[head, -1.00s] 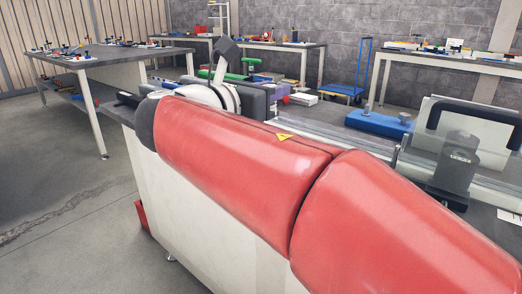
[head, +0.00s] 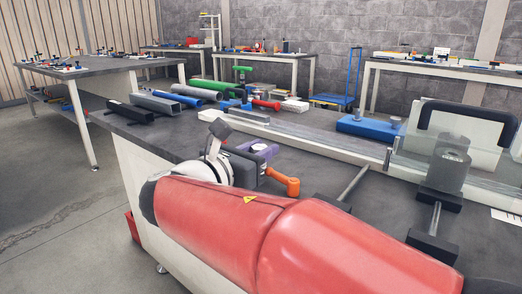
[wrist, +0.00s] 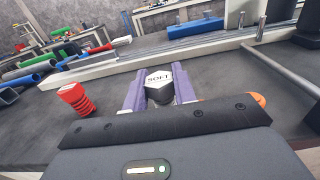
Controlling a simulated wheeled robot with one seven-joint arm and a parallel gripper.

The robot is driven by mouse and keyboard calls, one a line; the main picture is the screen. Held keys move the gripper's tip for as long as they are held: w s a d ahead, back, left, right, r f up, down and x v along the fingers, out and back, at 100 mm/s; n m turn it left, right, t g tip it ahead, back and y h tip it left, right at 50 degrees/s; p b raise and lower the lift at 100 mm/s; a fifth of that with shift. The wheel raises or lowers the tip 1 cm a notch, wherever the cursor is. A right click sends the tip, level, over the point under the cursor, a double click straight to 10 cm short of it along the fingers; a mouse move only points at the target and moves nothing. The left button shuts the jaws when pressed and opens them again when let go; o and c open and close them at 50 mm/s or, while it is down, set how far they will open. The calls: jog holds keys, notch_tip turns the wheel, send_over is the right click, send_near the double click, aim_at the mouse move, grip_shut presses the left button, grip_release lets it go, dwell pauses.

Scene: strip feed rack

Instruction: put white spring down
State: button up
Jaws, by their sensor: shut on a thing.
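My gripper (wrist: 168,92) shows two purple fingers in the wrist view, shut on the white spring (wrist: 158,77), a small piece with a white face marked "SOFT" and a darker part beneath. No coils can be made out on it. In the head view my gripper (head: 258,150) is over the bench, with one purple finger visible; my red arm hides the area in front.
A red ribbed piece (wrist: 77,99) stands left of my fingers; an orange handle-like part (head: 282,184) is to the right. Pipes (head: 190,92) lie at the back left. A long pale rail (head: 300,134) crosses the bench. Rods in dark blocks (head: 433,242) stand at right.

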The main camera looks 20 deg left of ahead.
jog(key=shift+f, duration=0.1)
jog(key=o, duration=1)
jog(key=shift+s+a, duration=0.1)
jog(key=shift+s, duration=0.1)
jog(key=v, duration=1.1)
jog(key=shift+s+a, duration=0.1)
jog(key=shift+s, duration=0.2)
